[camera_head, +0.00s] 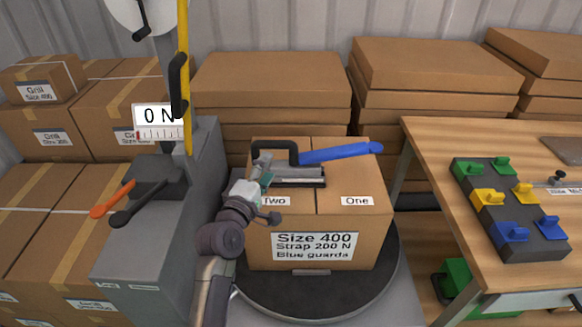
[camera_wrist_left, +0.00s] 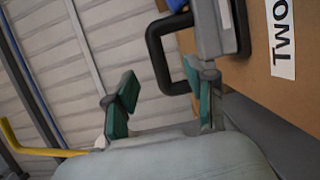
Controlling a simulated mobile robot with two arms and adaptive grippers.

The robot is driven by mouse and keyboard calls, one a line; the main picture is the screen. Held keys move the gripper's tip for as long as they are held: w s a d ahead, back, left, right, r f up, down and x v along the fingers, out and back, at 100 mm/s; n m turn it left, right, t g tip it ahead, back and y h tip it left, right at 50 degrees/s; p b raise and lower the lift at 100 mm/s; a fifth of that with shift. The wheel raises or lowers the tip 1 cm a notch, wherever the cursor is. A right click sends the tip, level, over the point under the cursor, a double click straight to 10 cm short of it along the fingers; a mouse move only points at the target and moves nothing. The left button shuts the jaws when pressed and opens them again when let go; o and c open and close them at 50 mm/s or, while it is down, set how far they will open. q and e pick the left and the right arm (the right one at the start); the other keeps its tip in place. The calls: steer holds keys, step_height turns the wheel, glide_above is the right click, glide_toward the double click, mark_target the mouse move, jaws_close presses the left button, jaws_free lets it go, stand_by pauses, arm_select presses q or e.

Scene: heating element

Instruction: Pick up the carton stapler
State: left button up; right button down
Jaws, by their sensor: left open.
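The carton stapler (camera_head: 300,173) lies on top of the cardboard carton (camera_head: 333,250). It has a grey body, a black loop handle and a long blue lever pointing right. My left gripper (camera_head: 264,170) is at the stapler's left end, beside the black loop. In the left wrist view my left gripper (camera_wrist_left: 163,88) has its teal fingers apart with nothing between them. There the stapler (camera_wrist_left: 212,28) is just beyond the fingertips, its black loop above the gap and its grey body near the right finger. I cannot tell whether they touch. My right gripper is not in view.
The carton stands on a round dark turntable (camera_head: 350,306). A grey machine (camera_head: 150,245) with orange and black levers and a "0 N" gauge (camera_head: 159,121) stands left. A wooden table (camera_head: 440,150) with coloured pieces is right. Stacked boxes (camera_head: 270,90) fill the back.

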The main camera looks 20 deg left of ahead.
mark_target(280, 146)
arm_select(q)
steer(key=w, duration=0.5)
steer(key=shift+d+r, duration=0.15)
steer(key=shift+d, duration=0.05)
steer(key=w, duration=0.2)
steer(key=w+p, duration=0.1)
steer(key=shift+w+d+r, duration=0.15)
steer(key=shift+w+d, duration=0.1)
steer(key=shift+w, duration=0.5)
jaws_close()
steer(key=shift+r, duration=0.2)
